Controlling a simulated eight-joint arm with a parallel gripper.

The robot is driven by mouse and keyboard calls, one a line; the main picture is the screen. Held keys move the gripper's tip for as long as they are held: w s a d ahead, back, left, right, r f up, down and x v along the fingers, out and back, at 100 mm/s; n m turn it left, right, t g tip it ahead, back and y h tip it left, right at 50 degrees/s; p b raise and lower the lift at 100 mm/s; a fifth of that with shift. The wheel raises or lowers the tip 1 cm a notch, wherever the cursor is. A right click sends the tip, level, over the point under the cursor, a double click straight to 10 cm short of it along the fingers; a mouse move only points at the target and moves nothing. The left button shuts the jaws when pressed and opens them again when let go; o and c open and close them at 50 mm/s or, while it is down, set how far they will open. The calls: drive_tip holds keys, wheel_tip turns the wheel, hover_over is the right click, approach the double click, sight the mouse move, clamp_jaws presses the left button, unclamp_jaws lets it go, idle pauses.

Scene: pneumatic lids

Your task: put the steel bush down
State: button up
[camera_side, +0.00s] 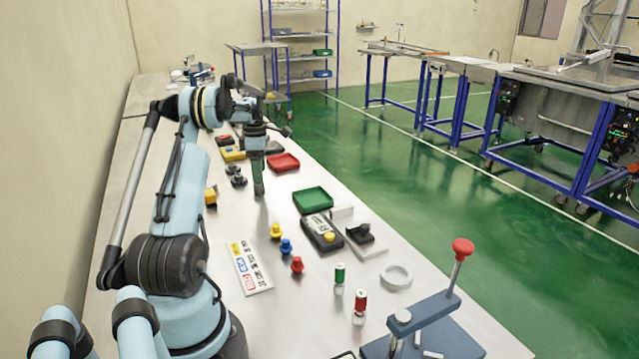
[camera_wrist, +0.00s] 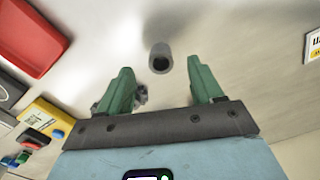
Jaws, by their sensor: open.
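The steel bush (camera_wrist: 160,57) is a short grey cylinder with a dark bore. In the wrist view it stands apart on the bright tabletop, just beyond the gap between my green fingers, with clear space on both sides. My gripper (camera_side: 259,190) is open and empty.
A red tray (camera_side: 283,162) lies beyond my gripper and a green tray (camera_side: 313,200) to its right. A yellow button box (camera_wrist: 42,122) shows at the left of the wrist view. Coloured knobs, including a blue one (camera_side: 286,246), stand nearer the camera. Bare bench surrounds the bush.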

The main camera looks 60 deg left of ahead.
sight(259, 188)
drive_tip(key=f, duration=0.4)
drive_tip(key=shift+s+a+f, duration=0.1)
drive_tip(key=shift+s+f, duration=0.15)
drive_tip(key=shift+f, duration=0.15)
drive_tip(key=shift+c, duration=0.5)
clamp_jaws()
drive_tip(key=shift+r, duration=0.1)
